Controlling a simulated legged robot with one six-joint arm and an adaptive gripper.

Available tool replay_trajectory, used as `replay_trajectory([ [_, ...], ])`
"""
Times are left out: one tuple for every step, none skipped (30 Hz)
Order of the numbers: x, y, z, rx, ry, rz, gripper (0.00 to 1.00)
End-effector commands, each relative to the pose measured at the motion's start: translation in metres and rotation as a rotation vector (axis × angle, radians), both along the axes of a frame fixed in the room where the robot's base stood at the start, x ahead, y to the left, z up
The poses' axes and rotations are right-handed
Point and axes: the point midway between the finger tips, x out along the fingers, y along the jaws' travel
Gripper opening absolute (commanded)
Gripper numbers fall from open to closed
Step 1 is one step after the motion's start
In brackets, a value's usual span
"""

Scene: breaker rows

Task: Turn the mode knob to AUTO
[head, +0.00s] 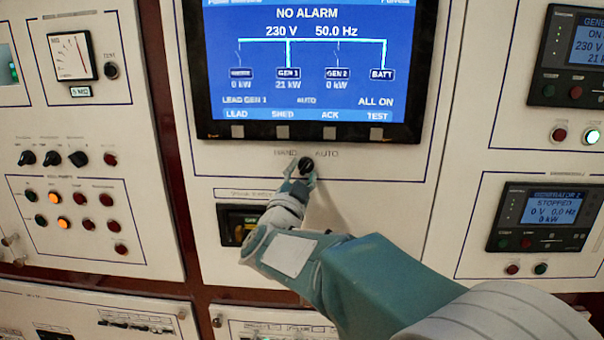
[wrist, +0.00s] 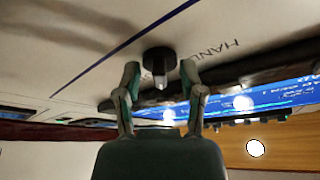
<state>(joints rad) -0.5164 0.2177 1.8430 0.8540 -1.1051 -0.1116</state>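The mode knob (head: 306,164) is a small black knob on the panel below the large screen, between the labels HAND on its left and AUTO on its right. In the wrist view the knob (wrist: 160,60) is a dark disc with a pale grip part facing me. My gripper (head: 302,178) is just below and in front of it. In the wrist view its two fingers (wrist: 160,80) are spread, one on each side of the knob, with small gaps visible. I cannot tell clearly which way the knob points.
The large blue screen (head: 308,60), reading NO ALARM, is right above, with a row of buttons (head: 282,132) along its lower bezel. A small dark display (head: 240,222) is below left, partly behind my arm. Panels with knobs and lamps (head: 65,224) stand left, generator controllers (head: 540,218) right.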

Motion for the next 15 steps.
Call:
replay_trajectory([
  [0.0,0.0,0.001,0.0,-0.001,-0.001,0.51],
  [0.0,0.0,0.001,0.0,-0.002,-0.001,0.51],
  [0.0,-0.001,0.001,0.001,-0.002,-0.001,0.51],
  [0.0,-0.001,0.001,0.001,-0.002,-0.001,0.51],
  [-0.001,-0.001,0.001,0.001,-0.002,-0.001,0.51],
  [-0.002,-0.001,0.001,0.001,-0.002,-0.001,0.51],
  [-0.003,0.0,0.001,0.0,-0.002,0.0,0.51],
  [-0.005,0.0,0.0,0.001,-0.003,0.0,0.51],
  [-0.009,0.002,-0.001,0.001,-0.003,0.0,0.51],
  [-0.012,0.003,-0.002,0.001,-0.002,0.001,0.51],
  [-0.017,0.005,-0.004,0.001,-0.002,0.001,0.51],
  [-0.024,0.007,-0.007,0.0,-0.001,0.002,0.51],
  [-0.029,0.008,-0.008,0.0,-0.002,0.003,0.51],
  [-0.035,0.01,-0.01,0.0,-0.002,0.003,0.51],
  [-0.043,0.014,-0.013,-0.001,-0.002,0.004,0.51],
])
